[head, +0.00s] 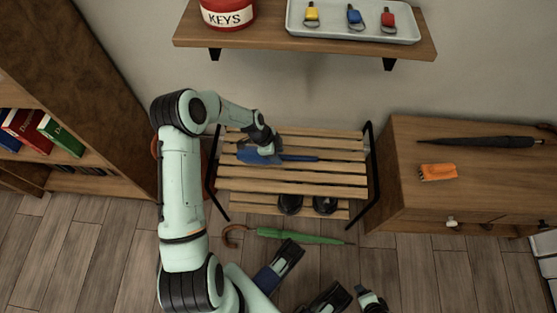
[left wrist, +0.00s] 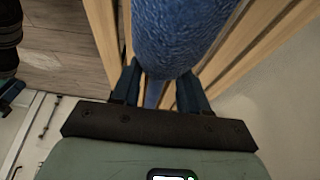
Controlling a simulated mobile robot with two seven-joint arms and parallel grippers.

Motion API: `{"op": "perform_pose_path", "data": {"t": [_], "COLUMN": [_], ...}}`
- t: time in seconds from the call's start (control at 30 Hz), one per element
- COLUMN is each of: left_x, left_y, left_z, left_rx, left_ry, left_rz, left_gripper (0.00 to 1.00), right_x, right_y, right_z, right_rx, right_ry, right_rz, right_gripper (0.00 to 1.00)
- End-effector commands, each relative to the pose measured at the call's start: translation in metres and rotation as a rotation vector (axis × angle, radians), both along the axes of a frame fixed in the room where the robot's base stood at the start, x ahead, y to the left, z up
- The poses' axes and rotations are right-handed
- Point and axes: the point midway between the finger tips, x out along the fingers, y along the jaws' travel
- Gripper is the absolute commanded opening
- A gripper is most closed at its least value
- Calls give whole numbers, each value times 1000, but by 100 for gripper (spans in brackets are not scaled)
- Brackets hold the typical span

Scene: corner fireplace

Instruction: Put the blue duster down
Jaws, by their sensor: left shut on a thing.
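The blue duster (head: 300,158) is at the slatted wooden rack (head: 345,178) in the head view, its thin handle pointing right. My left gripper (head: 266,150) is shut on it near the rack's left part. In the left wrist view the fluffy blue head of the duster (left wrist: 180,35) fills the top, and a narrower blue part passes between the fingers of my left gripper (left wrist: 158,88). I cannot tell whether the duster touches the slats. Parts of my right arm show at the bottom of the head view; its jaw state is unclear.
Dark shoes (head: 290,204) are on the rack's lower shelf. A green umbrella (head: 300,237) lies on the floor in front. A cabinet (head: 400,165) at right bears a black umbrella (head: 475,141) and an orange brush (head: 438,172). A wall shelf (head: 260,40) is above.

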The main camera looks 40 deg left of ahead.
Motion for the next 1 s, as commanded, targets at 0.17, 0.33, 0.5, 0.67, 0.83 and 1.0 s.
{"op": "perform_pose_path", "data": {"t": [0.17, 0.33, 0.5, 0.67, 0.83, 1.0], "left_x": [0, 0, 0, 0, 0, 0], "left_y": [0, 0, 0, 0, 0, 0], "left_z": [-12, -39, -47, -46, -48, -48], "left_rx": [0, -1, 0, 1, 1, 1], "left_ry": [0, 1, -1, -1, -1, -1], "left_rz": [0, 1, 0, 0, 0, 0], "left_gripper": [11, 11, 11, 11, 60, 70], "right_x": [5, 6, 4, 4, 2, 2], "right_y": [-3, -7, -8, -8, -9, -9], "right_z": [-3, -15, -17, -17, -19, -19], "right_rx": [-7, -14, -16, -16, -15, -15], "right_ry": [-14, -11, -3, -2, 5, 5], "right_rz": [-5, -13, -15, -15, -15, -16], "right_gripper": [70, 70, 70, 70, 70, 70]}}
